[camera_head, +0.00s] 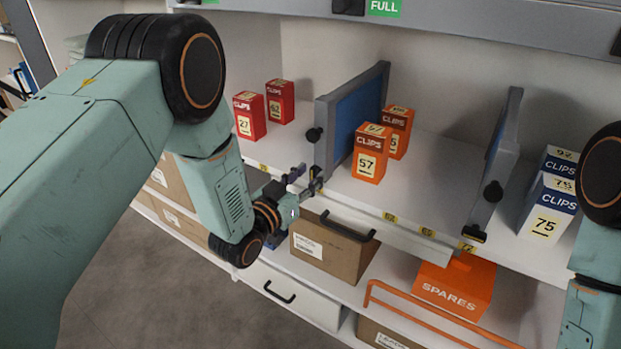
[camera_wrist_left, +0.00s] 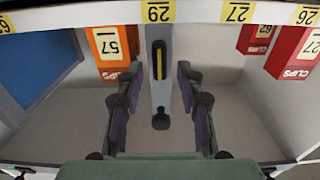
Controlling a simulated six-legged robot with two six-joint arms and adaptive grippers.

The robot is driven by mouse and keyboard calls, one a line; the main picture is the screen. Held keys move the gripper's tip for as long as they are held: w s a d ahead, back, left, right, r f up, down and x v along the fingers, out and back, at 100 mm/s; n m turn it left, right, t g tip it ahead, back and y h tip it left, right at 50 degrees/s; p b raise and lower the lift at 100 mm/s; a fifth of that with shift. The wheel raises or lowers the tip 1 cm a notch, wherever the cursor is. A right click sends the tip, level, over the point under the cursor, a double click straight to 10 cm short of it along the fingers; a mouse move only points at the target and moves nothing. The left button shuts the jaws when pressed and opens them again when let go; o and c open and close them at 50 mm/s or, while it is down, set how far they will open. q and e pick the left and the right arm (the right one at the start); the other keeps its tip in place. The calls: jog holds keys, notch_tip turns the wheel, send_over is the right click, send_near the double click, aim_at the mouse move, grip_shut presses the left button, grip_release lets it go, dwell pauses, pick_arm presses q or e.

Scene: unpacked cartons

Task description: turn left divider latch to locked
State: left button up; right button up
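The left divider (camera_head: 325,112) is a grey-framed upright panel with a blue face, standing on the white shelf. It has a black knob (camera_head: 314,134) on its front edge. Its latch (camera_wrist_left: 159,60), a black bar with a yellow stripe, shows in the left wrist view, lengthwise along the grey divider end. My left gripper (camera_head: 305,180) is at the divider's lower front corner and covers most of the latch in the head view. In the wrist view its fingers (camera_wrist_left: 160,92) are open, one on each side of the latch, with gaps visible. My right gripper is outside the frames.
Orange clip boxes (camera_head: 369,155) stand just right of the left divider, red ones (camera_head: 249,117) to its left. A right divider (camera_head: 497,150) has its own black latch (camera_head: 474,234). Below are a carton (camera_head: 325,250), an orange spares box (camera_head: 457,288) and an orange rail (camera_head: 430,315).

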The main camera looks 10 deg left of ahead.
pick_arm(q)
jog(key=shift+w+d, duration=0.2)
jog(key=shift+w, duration=0.4)
grip_shut()
